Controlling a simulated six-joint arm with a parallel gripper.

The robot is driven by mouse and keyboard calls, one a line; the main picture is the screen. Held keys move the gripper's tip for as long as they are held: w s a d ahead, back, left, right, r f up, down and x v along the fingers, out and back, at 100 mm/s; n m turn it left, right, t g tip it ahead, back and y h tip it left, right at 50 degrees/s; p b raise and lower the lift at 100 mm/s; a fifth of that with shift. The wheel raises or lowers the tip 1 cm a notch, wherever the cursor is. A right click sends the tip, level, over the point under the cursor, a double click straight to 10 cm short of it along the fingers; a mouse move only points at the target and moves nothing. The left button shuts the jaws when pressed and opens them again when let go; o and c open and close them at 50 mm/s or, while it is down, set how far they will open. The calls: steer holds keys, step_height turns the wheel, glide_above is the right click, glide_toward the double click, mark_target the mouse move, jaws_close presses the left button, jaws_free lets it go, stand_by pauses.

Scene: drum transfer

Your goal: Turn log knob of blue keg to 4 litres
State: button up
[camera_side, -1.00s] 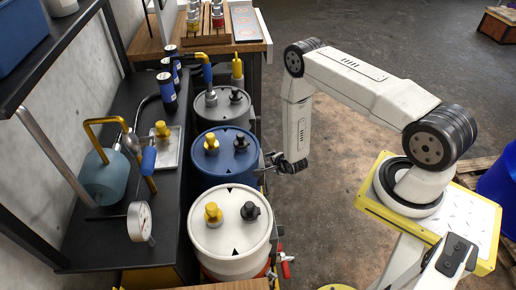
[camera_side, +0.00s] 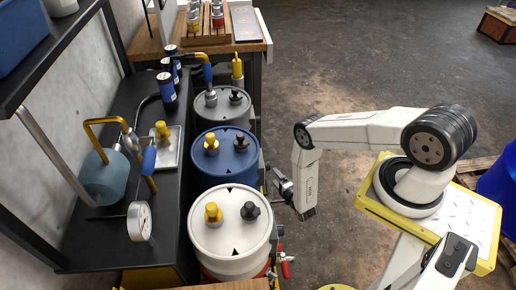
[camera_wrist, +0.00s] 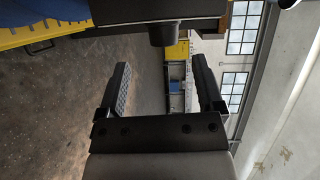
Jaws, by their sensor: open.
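The blue keg (camera_side: 210,165) stands between a grey and a white keg. Its lid carries a yellow fitting (camera_side: 211,142) and a black fitting (camera_side: 241,143). A small dark part sticks out on its right side, but it is too small to tell whether it is the log knob; no litre scale can be read. My gripper (camera_side: 280,182) is low to the right of the blue keg, apart from it. In the wrist view my gripper (camera_wrist: 160,64) is open, with nothing between its fingers.
The white keg (camera_side: 230,234) is nearest the camera, with a red-handled valve (camera_side: 286,268) on its right. The grey keg (camera_side: 218,107) is behind. A dark bench (camera_side: 172,205) lies left.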

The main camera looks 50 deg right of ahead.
mark_target(269, 168)
steer(key=shift+s+a+f+t, duration=0.1)
steer(key=shift+s+a+t, duration=0.15)
steer(key=shift+s+t, duration=0.35)
steer(key=shift+x, duration=3.8)
steer(key=shift+d, duration=0.1)
jaws_close()
